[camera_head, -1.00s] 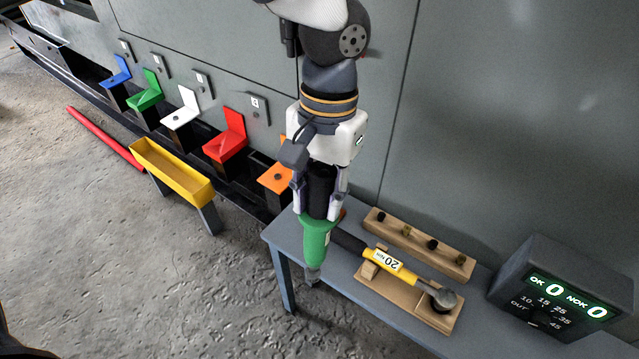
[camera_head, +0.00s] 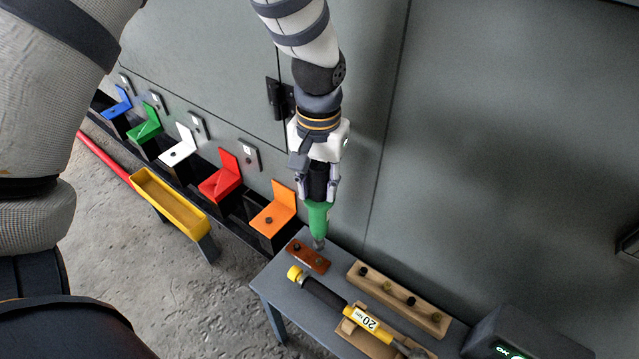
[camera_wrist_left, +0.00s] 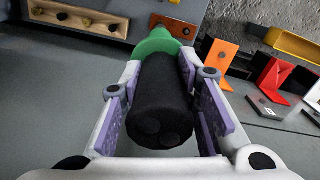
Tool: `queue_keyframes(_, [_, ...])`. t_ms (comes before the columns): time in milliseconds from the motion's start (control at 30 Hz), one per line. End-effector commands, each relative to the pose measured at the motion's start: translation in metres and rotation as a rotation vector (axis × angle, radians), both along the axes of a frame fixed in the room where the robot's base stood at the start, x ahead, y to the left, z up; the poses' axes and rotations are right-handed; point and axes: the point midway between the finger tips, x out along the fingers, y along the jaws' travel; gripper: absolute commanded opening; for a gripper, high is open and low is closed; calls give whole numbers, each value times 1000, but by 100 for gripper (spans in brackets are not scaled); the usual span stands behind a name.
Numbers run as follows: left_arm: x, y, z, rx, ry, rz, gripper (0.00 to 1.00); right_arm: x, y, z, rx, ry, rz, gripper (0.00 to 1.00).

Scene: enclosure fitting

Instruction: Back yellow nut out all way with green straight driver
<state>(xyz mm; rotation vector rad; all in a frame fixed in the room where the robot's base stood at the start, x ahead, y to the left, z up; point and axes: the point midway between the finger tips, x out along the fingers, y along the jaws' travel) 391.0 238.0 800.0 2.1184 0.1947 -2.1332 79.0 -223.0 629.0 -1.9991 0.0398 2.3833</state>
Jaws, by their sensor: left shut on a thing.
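My left gripper (camera_head: 319,192) is shut on the black grip of the green straight driver (camera_head: 318,217). The driver points down, with its grey tip at the far left corner of the table, close to a reddish-brown plate (camera_head: 307,256). I cannot tell whether the tip touches anything. In the left wrist view the black handle (camera_wrist_left: 163,105) lies between the fingers (camera_wrist_left: 163,100). The plate carries a dark fastener and a dull yellowish one near the tip; I cannot tell for sure which is the yellow nut. My right gripper is not in view.
A wooden rail (camera_head: 408,304) with dark and yellowish fasteners and a yellow-and-black torque wrench (camera_head: 325,297) lie on the grey table. A counter box (camera_head: 510,342) stands at right. Coloured brackets, the closest orange (camera_head: 275,213), and a yellow trough (camera_head: 170,203) are at left.

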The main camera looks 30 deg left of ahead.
Motion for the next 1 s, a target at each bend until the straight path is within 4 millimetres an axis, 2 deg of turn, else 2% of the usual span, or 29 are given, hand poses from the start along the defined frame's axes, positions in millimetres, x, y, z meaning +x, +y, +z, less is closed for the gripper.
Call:
queue_keyframes(167, [0,0,-6,1,0,0,0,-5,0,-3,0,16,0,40])
queue_keyframes(633, [-1,0,-51,0,3,0,0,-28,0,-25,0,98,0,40])
queue_keyframes(1000, [0,0,-64,0,-5,-1,0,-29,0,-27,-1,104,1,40])
